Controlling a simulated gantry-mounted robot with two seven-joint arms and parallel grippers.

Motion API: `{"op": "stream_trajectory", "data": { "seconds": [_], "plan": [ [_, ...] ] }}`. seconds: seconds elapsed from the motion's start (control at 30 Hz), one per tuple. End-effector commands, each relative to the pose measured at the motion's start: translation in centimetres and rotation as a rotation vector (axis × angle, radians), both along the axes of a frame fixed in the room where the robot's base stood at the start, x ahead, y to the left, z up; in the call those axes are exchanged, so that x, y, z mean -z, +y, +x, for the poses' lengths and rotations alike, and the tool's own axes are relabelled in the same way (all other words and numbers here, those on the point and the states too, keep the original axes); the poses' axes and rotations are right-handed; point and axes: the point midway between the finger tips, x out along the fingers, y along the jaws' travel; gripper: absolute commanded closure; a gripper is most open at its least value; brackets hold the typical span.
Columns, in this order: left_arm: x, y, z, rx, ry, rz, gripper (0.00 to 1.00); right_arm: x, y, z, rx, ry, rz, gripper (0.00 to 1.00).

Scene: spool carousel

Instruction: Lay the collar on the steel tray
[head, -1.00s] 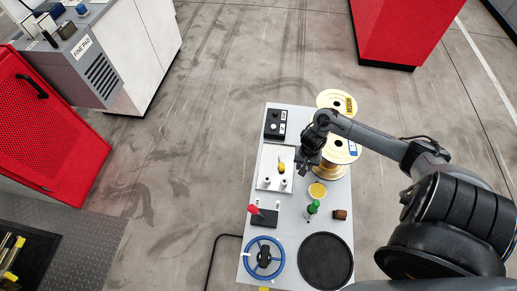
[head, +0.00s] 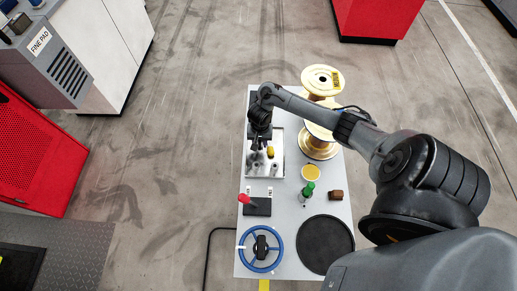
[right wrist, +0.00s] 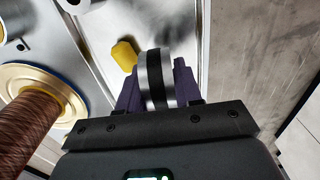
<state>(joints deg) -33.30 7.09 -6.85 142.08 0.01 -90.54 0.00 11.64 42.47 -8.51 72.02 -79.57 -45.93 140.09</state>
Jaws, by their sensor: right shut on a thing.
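The collar (right wrist: 155,78), a silvery ring with a black band, is between the fingers of my right gripper (right wrist: 157,90) in the right wrist view. My right gripper is shut on it. In the head view my right gripper (head: 257,146) is over the steel tray (head: 281,140), a pale rectangular tray on the table. The collar cannot be made out in the head view. A bare part of the tray (right wrist: 188,18) shows beyond the collar in the right wrist view; whether they touch is unclear. My left gripper is not in view.
On the tray are a yellow object (head: 270,152) and small grey cylinders (head: 274,169). Large spools (head: 318,146) stand right of the tray. Nearer are a green-topped item (head: 308,189), a red-handled item (head: 243,198), a blue wheel (head: 244,254) and a black round mat (head: 325,245).

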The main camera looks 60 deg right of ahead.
Motion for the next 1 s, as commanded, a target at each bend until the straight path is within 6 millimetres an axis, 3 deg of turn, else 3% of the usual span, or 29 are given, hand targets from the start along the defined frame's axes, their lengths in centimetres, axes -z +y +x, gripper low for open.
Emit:
{"op": "stream_trajectory", "data": {
  "seconds": [0.23, 0.53, 0.97, 1.0],
  "plan": [
    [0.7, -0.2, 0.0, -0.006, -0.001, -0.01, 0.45, 0.8, 0.0, 0.6, 0.0, 0.0, -0.001, 1.0],
    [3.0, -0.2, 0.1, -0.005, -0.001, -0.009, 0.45, 4.3, 0.0, 0.6, 0.002, 0.0, -0.001, 1.0],
    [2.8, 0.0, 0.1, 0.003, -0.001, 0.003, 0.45, 4.5, 0.0, 0.6, 0.0, 0.0, 0.0, 1.0],
    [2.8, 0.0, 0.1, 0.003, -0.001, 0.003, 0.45, 4.6, 0.0, 0.6, 0.0, 0.0, 0.0, 0.61]
  ]
}}
